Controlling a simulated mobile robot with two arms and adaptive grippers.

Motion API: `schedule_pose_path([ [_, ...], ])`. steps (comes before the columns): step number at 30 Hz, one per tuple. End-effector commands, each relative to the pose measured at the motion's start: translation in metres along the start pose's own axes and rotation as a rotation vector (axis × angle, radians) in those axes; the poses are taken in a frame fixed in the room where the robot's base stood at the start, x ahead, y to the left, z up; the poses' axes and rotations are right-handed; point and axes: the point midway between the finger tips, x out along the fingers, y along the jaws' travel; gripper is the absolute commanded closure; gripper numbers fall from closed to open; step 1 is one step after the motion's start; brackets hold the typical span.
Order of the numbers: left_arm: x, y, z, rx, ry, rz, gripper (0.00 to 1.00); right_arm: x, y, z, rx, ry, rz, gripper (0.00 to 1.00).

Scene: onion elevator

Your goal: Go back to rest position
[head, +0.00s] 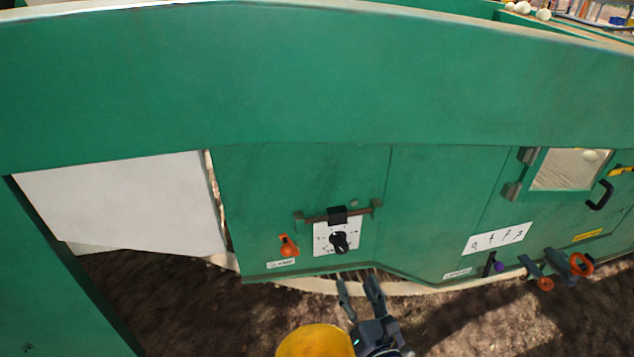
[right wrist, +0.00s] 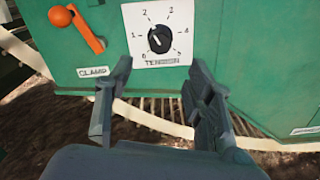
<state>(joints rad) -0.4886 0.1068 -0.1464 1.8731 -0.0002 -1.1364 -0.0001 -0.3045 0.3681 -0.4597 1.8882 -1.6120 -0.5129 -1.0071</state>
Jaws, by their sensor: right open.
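My right gripper (head: 361,298) is open and empty in the lower middle of the head view, just below the green machine panel (head: 440,190). In the right wrist view its two fingers (right wrist: 157,105) stand wide apart with nothing between them. Above them on the panel is a black tension knob (right wrist: 160,39) on a white dial plate, which also shows in the head view (head: 339,242). The fingers do not touch the knob. My left gripper is not in view.
An orange clamp lever (head: 287,246) sits left of the dial. A dark bar (head: 336,215) is above it. Brown ground (head: 190,300) lies below.

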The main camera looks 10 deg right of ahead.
Motion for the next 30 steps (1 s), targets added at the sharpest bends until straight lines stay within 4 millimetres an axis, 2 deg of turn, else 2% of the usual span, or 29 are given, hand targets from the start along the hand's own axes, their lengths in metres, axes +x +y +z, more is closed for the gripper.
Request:
schedule_pose_path([
  [4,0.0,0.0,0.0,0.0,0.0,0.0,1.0,0.0,-0.007,-0.002,0.058,0.007,-0.031,0.51],
  [8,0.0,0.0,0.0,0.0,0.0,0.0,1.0,-0.006,-0.04,-0.015,0.329,0.033,-0.18,0.51],
  [11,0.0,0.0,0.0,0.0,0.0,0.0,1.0,-0.021,-0.078,-0.04,0.673,0.048,-0.387,0.51],
  [13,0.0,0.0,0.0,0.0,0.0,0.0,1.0,-0.039,-0.102,-0.065,0.933,0.048,-0.557,0.51],
  [15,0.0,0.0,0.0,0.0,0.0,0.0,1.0,-0.061,-0.12,-0.092,1.178,0.039,-0.734,0.51],
  [17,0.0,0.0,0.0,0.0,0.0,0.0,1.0,-0.082,-0.129,-0.116,1.371,0.023,-0.885,0.51],
  [20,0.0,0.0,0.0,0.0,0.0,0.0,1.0,-0.115,-0.131,-0.15,1.634,-0.01,-1.114,0.51],
  [24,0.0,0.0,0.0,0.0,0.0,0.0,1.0,-0.156,-0.12,-0.186,1.909,-0.064,-1.4,0.51],
  [30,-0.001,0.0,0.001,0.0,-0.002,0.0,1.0,-0.203,-0.088,-0.218,2.185,-0.146,-1.777,0.51],
])
